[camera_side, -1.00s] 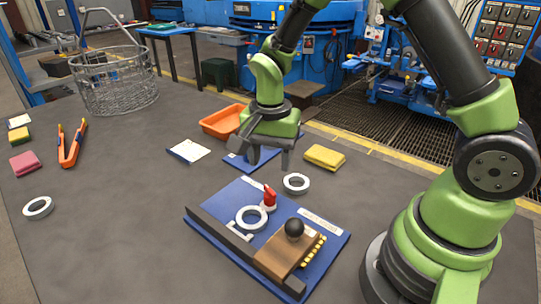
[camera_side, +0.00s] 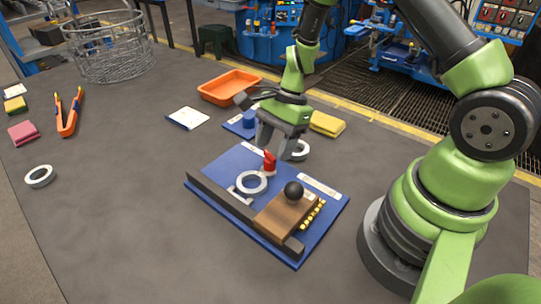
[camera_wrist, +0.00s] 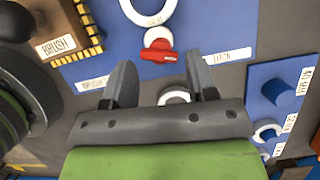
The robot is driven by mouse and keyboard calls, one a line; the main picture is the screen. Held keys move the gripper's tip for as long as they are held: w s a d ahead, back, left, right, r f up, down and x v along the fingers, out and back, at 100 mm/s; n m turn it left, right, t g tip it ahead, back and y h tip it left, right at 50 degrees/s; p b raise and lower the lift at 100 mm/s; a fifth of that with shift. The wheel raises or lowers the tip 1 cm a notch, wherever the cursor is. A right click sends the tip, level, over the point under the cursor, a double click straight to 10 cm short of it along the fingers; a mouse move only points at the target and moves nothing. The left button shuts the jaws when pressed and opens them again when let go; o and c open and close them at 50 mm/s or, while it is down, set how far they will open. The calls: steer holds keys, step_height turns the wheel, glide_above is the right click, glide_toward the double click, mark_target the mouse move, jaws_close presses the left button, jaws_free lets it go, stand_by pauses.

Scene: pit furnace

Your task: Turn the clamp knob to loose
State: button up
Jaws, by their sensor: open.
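The red clamp knob (camera_side: 269,163) stands on the blue board (camera_side: 215,170), beside a white ring (camera_side: 251,183) lying on that board. In the wrist view the red knob (camera_wrist: 158,55) has a white round base and its handle lies sideways across the picture. My gripper (camera_side: 278,147) is open and empty, pointing down just behind and above the knob in the side view. In the wrist view my gripper's fingertips (camera_wrist: 160,68) lie to either side of the knob, apart from it.
A wooden block with a black ball handle (camera_side: 293,190) and a dark rail (camera_side: 225,205) are on the board. A white ring (camera_side: 301,150) is partly hidden behind my gripper. A small blue holder (camera_side: 240,125), yellow sponge (camera_side: 327,123) and orange tray (camera_side: 229,86) stand behind.

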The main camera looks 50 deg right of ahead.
mark_target(270, 154)
steer(key=shift+x, duration=1.7)
steer(key=shift+c, duration=0.4)
steer(key=c, duration=0.6)
steer(key=shift+o, duration=0.2)
